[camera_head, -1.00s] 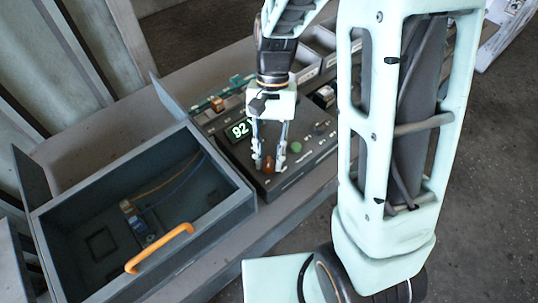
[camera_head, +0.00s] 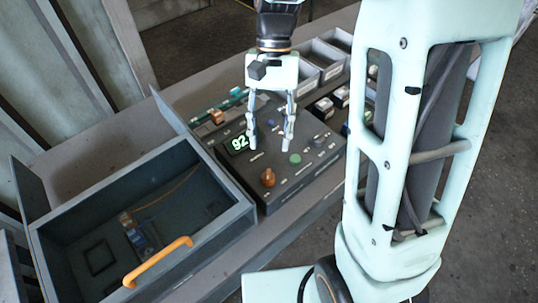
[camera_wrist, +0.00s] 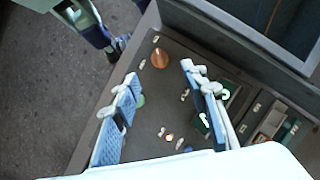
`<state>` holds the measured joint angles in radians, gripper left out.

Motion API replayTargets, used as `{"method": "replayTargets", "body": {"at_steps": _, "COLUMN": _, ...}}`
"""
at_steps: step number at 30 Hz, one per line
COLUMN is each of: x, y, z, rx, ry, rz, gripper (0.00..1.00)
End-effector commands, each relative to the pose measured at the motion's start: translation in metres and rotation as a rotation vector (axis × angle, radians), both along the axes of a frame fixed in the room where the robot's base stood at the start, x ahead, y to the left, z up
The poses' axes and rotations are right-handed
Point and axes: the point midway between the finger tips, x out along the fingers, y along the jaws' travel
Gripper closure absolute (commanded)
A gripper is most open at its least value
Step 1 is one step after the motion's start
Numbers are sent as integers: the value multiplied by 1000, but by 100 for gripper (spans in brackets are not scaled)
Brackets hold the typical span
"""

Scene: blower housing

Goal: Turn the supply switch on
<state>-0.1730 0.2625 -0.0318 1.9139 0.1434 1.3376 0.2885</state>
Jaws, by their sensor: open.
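A dark control panel (camera_head: 225,162) lies on the bench with a rounded orange-brown knob (camera_head: 268,177) near its front left; I cannot read its label to confirm that it is the supply switch. The knob also shows in the wrist view (camera_wrist: 160,59), beyond my fingertips. My gripper (camera_head: 270,144) is open and empty above the panel, behind the knob and apart from it. In the wrist view my gripper (camera_wrist: 160,75) has its two fingers spread, with a green button (camera_wrist: 140,99) partly behind the left one. The knob's setting cannot be told.
A lit green display (camera_head: 240,143) sits beside my left finger. An open grey box (camera_head: 205,222) with an orange handle (camera_head: 158,261) stands left of the panel. Grey bins (camera_head: 330,55) stand behind.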

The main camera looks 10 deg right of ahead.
Motion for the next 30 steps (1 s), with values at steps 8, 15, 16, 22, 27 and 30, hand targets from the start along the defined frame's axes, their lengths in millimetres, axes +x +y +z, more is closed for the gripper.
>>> {"method": "replayTargets", "body": {"at_steps": 8, "x": 11, "y": -3, "z": 28, "rx": 0, "ry": 0, "rz": 0, "gripper": 60}}
{"method": "replayTargets", "body": {"at_steps": 15, "x": 12, "y": -3, "z": 30, "rx": -1, "ry": 0, "rz": 0, "gripper": 60}}
{"method": "replayTargets", "body": {"at_steps": 16, "x": 12, "y": -3, "z": 30, "rx": -1, "ry": 0, "rz": 0, "gripper": 60}}
{"method": "replayTargets", "body": {"at_steps": 22, "x": 12, "y": -3, "z": 30, "rx": -1, "ry": 0, "rz": 0, "gripper": 60}}
{"method": "replayTargets", "body": {"at_steps": 27, "x": 19, "y": 0, "z": 28, "rx": -4, "ry": -34, "rz": -3, "gripper": 60}}
{"method": "replayTargets", "body": {"at_steps": 30, "x": 38, "y": 8, "z": 27, "rx": -11, "ry": -120, "rz": -16, "gripper": 60}}
